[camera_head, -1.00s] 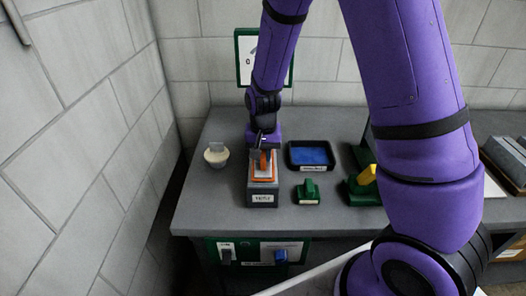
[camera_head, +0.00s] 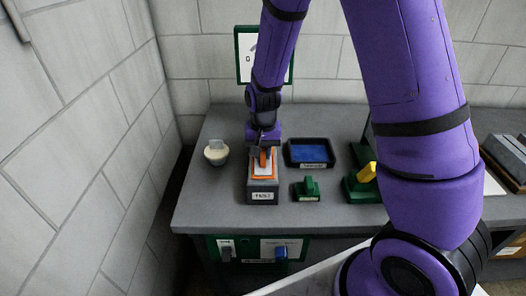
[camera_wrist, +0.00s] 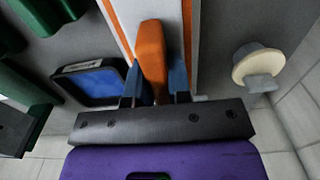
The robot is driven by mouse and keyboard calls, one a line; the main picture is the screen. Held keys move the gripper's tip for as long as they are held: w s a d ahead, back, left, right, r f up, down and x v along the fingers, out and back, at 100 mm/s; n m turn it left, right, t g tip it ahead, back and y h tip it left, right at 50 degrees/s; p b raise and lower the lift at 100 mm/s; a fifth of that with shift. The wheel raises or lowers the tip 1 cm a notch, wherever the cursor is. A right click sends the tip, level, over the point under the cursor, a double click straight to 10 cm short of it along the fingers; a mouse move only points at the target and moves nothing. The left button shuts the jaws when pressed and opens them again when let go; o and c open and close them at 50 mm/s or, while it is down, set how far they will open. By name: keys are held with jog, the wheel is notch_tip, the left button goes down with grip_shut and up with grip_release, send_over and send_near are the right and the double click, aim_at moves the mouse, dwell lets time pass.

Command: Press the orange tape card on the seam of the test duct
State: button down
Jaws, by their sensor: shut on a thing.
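The test duct (camera_head: 262,197) is a grey block with a "TEST" label on its front, standing on the bench. The orange tape card (camera_head: 264,173), white in the middle with orange edges, lies over the duct's top. My gripper (camera_head: 263,147) is above the far part of the card. In the wrist view its blue-grey fingers (camera_wrist: 155,88) are shut on the card's upright orange tab (camera_wrist: 151,58). The seam is hidden, apparently under the card. I cannot tell whether the card is pressed flat.
A blue-lined black tray (camera_head: 310,152) and a green block (camera_head: 307,189) stand to the right, with a green stand with a yellow part (camera_head: 366,173) beyond. The bench's (camera_head: 215,205) front left is clear; a wall is behind.

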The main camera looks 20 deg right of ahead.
jog(key=shift+s+f, duration=0.1)
jog(key=shift+f, duration=0.35)
dwell(1.4)
jog(key=shift+r, duration=4.05)
jog(key=shift+w, duration=0.2)
